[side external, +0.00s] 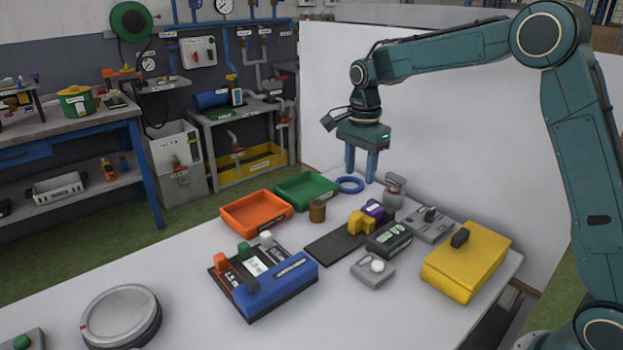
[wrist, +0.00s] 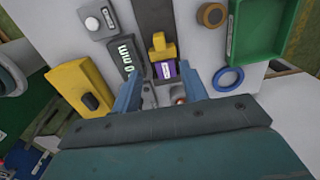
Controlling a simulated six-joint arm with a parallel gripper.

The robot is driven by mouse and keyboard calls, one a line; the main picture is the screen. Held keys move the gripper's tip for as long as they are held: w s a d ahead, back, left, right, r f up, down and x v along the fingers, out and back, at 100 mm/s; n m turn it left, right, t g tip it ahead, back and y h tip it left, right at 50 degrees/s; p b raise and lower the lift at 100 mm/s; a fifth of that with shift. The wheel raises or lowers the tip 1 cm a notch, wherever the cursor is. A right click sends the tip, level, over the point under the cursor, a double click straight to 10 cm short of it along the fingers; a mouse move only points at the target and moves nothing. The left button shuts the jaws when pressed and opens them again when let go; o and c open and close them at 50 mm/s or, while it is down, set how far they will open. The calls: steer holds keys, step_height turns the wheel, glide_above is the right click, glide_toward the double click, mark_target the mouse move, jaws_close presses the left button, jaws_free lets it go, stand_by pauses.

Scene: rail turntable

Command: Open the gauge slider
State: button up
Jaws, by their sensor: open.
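The gauge lies on the white table as a dark flat rail (side external: 333,243) with a yellow block (side external: 361,222) across it, which looks like the slider. A purple block (side external: 373,210) with a white label sits close beside the yellow one; both also show in the wrist view, yellow (wrist: 162,48) and purple (wrist: 165,70). A dark readout box (side external: 388,238) with pale digits stands beside the rail. My gripper (side external: 361,170) is open and empty, pointing down above the far end of the gauge. In the wrist view its fingers (wrist: 161,85) frame the purple block's end.
A grey fixture (side external: 394,191) stands near the rail's far end, partly hidden between my fingers in the wrist view. A blue ring (side external: 350,185), brown cylinder (side external: 317,210), green tray (side external: 306,187), orange tray (side external: 256,211), yellow box (side external: 466,262) and blue lever unit (side external: 275,288) surround the gauge.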

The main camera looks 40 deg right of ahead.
mark_target(356, 216)
step_height(356, 216, down, 14)
steer(key=shift+r, duration=0.1)
stand_by(0.8)
steer(key=shift+c, duration=0.2)
jaws_close()
